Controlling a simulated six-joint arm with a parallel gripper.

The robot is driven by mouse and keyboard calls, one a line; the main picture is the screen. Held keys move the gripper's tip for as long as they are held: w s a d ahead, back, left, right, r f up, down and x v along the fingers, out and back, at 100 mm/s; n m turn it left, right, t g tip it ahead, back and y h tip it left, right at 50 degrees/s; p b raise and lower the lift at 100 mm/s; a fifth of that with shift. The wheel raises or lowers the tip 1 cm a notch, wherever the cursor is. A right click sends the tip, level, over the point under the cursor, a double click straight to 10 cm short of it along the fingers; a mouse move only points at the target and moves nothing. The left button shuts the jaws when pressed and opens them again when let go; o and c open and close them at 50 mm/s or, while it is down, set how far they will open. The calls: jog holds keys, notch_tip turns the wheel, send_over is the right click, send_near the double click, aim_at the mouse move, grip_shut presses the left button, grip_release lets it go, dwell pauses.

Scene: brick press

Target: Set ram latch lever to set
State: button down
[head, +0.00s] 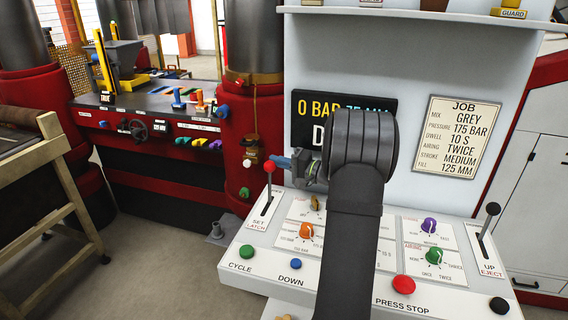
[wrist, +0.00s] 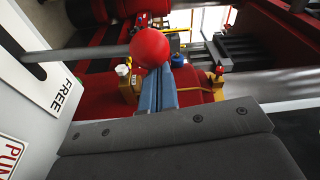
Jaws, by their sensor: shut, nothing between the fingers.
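The ram latch lever has a red ball knob (head: 268,166) on a thin metal rod, standing up from a slot at the left of the white console. The label by the slot's near end reads SET LATCH. In the wrist view the red knob (wrist: 150,48) sits right at my fingertips, and its rod runs left to a slot beside the word FREE. My gripper (head: 277,162), with blue fingers, is shut and empty beside the knob, on its right in the head view. The fingers (wrist: 166,70) do not enclose the knob; I cannot tell whether they touch it.
My arm hides the console's middle. An orange dial (head: 307,230), a green button (head: 247,251) and a blue button (head: 296,264) lie near the lever. A black-knobbed eject lever (head: 493,208) stands at the right. A red machine column (head: 240,130) stands behind, left of the console.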

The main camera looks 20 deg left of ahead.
jog(key=shift+s, duration=0.1)
jog(key=s+f+n+g+y, duration=0.1)
jog(key=s+f+n, duration=0.1)
jog(key=s+n, duration=0.7)
jog(key=shift+s+f+n, duration=0.3)
jog(key=shift+s+n, duration=0.1)
jog(key=shift+s, duration=1.65)
jog(key=shift+s+f, duration=0.1)
jog(key=shift+f, duration=0.1)
jog(key=shift+d, duration=0.1)
jog(key=d, duration=0.7)
jog(key=shift+s+d+f, duration=0.15)
jog(key=shift+s+f, duration=0.05)
jog(key=shift+f, duration=0.05)
